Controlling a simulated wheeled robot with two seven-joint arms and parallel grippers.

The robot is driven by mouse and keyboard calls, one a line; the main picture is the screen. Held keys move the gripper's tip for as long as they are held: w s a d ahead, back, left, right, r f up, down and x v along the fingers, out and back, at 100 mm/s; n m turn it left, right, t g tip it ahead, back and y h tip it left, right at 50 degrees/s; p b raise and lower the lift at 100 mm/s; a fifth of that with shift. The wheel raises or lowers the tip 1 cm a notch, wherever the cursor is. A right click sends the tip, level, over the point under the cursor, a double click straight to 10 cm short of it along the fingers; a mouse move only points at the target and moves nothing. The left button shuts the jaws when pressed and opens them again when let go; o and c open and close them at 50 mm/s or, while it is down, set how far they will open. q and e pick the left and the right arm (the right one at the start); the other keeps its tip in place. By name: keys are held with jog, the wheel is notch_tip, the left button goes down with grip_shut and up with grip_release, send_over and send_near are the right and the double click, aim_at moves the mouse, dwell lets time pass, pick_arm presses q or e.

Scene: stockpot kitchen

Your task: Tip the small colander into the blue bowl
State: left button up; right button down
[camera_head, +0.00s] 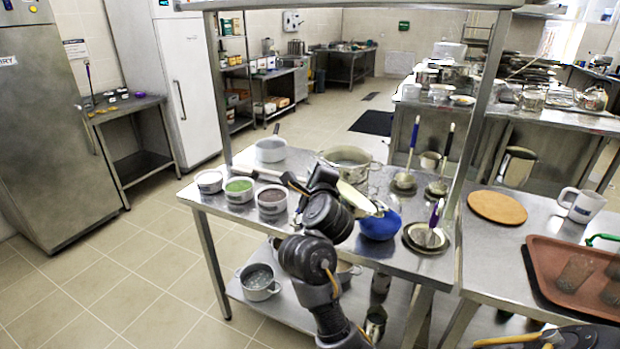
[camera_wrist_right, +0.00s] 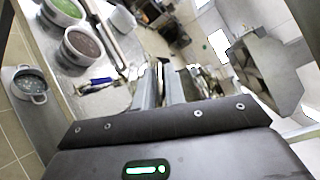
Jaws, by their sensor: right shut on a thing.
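The blue bowl (camera_head: 380,226) stands on the near steel table, just right of my right wrist. A cream, shallow piece (camera_head: 355,199), which looks like the small colander, is tilted beside my right gripper (camera_head: 326,180), above the bowl's left rim. My right gripper is shut on it, though my own wrist hides the grip. In the right wrist view the fingers (camera_wrist_right: 165,88) show, but the colander cannot be made out clearly. Whether anything lies in the bowl or colander is hidden.
Three white tubs, one with green contents (camera_head: 239,190), stand left of my arm. A large pot (camera_head: 346,166) and saucepan (camera_head: 270,149) stand behind. Ladles (camera_head: 404,180) stand at the back right; round lids (camera_head: 428,238) lie right of the bowl.

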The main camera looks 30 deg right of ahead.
jog(key=shift+s+d+r+m+y+p, duration=1.05)
jog(key=shift+d+r+m, duration=2.95)
jog(key=shift+d, duration=1.8)
jog(key=s+d+f+m+y, duration=0.1)
jog(key=d+m, duration=0.1)
jog(key=d, duration=0.4)
jog(key=s+d+m, duration=0.1)
jog(key=d+m, duration=0.2)
jog(key=d, duration=0.3)
jog(key=s+d+f+m+y+b, duration=0.1)
jog(key=s+d+m, duration=0.1)
jog(key=d, duration=0.4)
jog(key=shift+d+f+m+y, duration=0.3)
jog(key=shift+d+m+y, duration=0.05)
jog(key=shift+d+m, duration=0.05)
